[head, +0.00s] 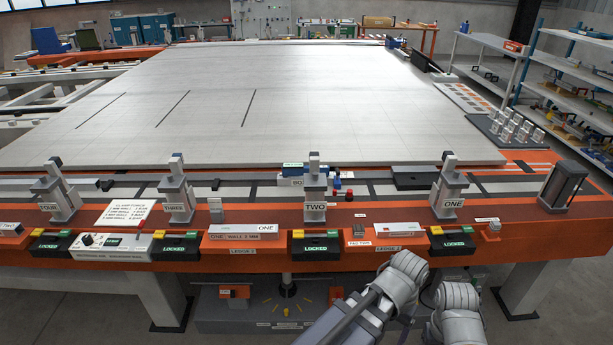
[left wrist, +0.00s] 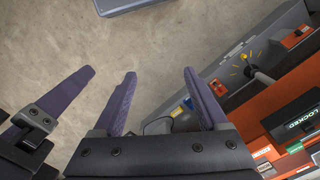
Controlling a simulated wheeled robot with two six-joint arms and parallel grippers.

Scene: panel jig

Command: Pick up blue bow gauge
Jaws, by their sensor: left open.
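A small blue piece (head: 324,171) lies behind post TWO on the bench, beside a block (head: 292,182) whose label is partly hidden; I cannot tell for sure that it is the blue bow gauge. My left gripper (left wrist: 160,73) is open and empty in the left wrist view, over bare floor in front of the bench. In the head view the ends of my two arms show at the bottom, right of centre, well short of the blue piece, with no fingers visible. Fingers of my right gripper (left wrist: 62,96) show at the left of the wrist view, partly cut off.
Upright posts stand along the orange bench edge (head: 220,243), with black LOCKED blocks (head: 317,246) and ledges between them. A large pale panel (head: 260,100) fills the bench behind. A grey lower unit (head: 240,325) sits under the bench. Shelves (head: 570,65) stand right.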

